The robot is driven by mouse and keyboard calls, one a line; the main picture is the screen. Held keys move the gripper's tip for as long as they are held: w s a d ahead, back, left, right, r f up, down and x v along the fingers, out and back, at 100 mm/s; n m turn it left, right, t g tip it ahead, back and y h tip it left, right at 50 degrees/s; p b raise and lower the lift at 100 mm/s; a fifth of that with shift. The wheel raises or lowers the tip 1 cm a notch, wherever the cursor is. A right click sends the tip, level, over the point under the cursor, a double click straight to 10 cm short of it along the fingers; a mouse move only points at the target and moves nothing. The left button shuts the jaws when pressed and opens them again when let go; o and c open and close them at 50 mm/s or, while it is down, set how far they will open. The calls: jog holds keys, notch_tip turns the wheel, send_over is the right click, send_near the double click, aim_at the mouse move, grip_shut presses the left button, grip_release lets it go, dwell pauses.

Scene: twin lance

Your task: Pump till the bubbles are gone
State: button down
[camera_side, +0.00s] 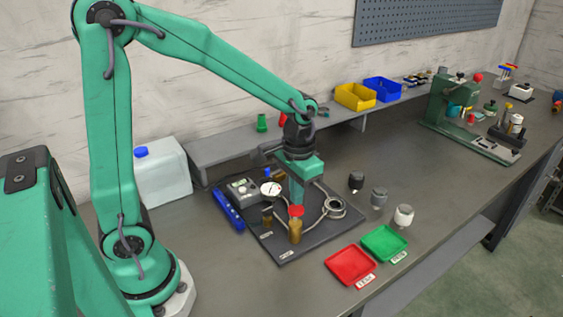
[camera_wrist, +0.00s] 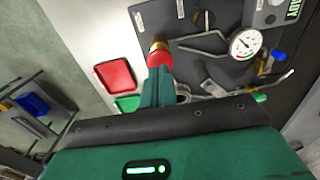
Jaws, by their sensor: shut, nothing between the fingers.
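A brass pump (camera_side: 295,231) with a red cap (camera_side: 296,211) stands upright at the front of a dark base plate (camera_side: 284,254). The red cap also shows in the wrist view (camera_wrist: 158,56). My gripper (camera_side: 297,201) is shut and points down right above the cap; I cannot tell whether it touches. In the wrist view, my shut fingers (camera_wrist: 157,78) end at the cap. A round white gauge (camera_side: 271,188) stands behind the pump, and it also shows in the wrist view (camera_wrist: 245,43). A metal ring fitting (camera_side: 335,207) sits right of the pump, joined by a tube. No bubbles can be made out.
A red tray (camera_side: 350,265) and a green tray (camera_side: 384,243) lie right of the plate. Several small jars, including a white-topped one (camera_side: 403,215), stand behind them. A blue-capped jug (camera_side: 162,172) is at left. A green press (camera_side: 455,110) stands far right.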

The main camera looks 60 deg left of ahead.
aim_at(296, 208)
jog(key=shift+f, duration=0.35)
dwell(0.6)
jog(key=shift+f, duration=0.4)
jog(key=shift+f, duration=1.3)
jog(key=shift+r, duration=2.35)
